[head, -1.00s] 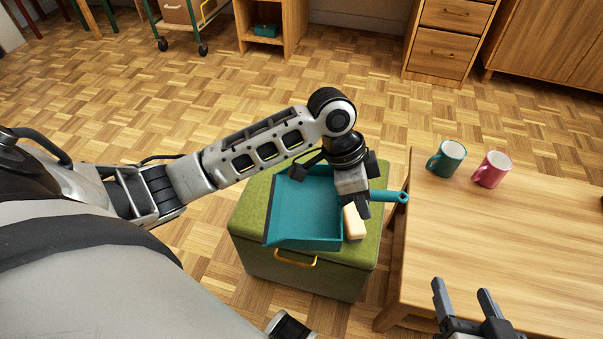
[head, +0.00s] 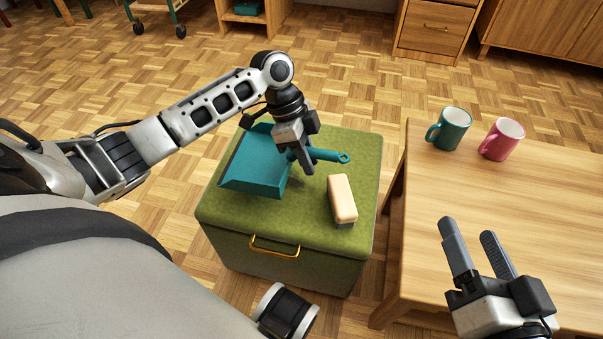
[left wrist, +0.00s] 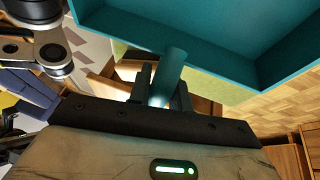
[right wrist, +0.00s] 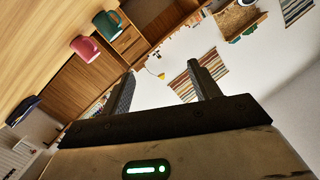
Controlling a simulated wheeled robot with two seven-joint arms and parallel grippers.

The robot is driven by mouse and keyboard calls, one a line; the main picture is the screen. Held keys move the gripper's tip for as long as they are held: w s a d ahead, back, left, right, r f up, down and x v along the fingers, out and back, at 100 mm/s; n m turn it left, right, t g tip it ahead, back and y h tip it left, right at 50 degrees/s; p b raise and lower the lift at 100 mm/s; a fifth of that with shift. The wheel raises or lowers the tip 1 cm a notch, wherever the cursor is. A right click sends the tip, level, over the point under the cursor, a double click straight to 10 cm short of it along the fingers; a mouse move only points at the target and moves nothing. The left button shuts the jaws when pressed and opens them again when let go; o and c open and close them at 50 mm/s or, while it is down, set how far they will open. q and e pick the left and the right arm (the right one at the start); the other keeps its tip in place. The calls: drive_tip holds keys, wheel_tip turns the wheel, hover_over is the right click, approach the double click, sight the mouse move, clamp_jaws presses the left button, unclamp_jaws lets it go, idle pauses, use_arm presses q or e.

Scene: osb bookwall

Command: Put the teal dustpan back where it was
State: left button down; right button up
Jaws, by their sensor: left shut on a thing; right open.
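The teal dustpan (head: 255,165) is over the left part of the green storage stool (head: 320,240) in the head view, its handle pointing right. My left gripper (head: 307,168) is shut on the dustpan's handle near the pan. The left wrist view shows the handle (left wrist: 172,68) between the fingers and the pan (left wrist: 190,30) beyond. I cannot tell whether the pan touches the lid. My right gripper (head: 480,250) is open and empty above the near part of the wooden table (head: 430,200).
A cream-topped brush (head: 342,198) lies on the stool's lid, right of the pan. A teal mug (head: 452,130) and a pink mug (head: 503,140) stand on the table. A shelf unit (head: 275,20) at the back holds a teal item (head: 248,7). The parquet floor behind the stool is clear.

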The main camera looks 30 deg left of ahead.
sight(284, 155)
use_arm(q)
drive_tip(key=shift+w+a+f, duration=0.15)
drive_tip(key=shift+a+f, duration=0.3)
drive_tip(key=shift+f, duration=0.15)
drive_tip(key=f+b, duration=0.2)
drive_tip(key=f, duration=0.1)
drive_tip(key=shift+a, duration=0.3)
drive_tip(key=shift+f+b, duration=0.35)
drive_tip(key=shift+b, duration=0.15)
use_arm(e)
drive_tip(key=r, duration=0.1)
drive_tip(key=w+r+n+t+y, duration=0.1)
drive_tip(key=r+t, duration=0.1)
drive_tip(key=shift+w+d+r, duration=0.15)
drive_tip(key=shift+w+d, duration=0.05)
drive_tip(key=shift+w, duration=0.15)
use_arm(q)
drive_tip(key=shift+f, duration=0.3)
drive_tip(key=c, duration=1.3)
unclamp_jaws()
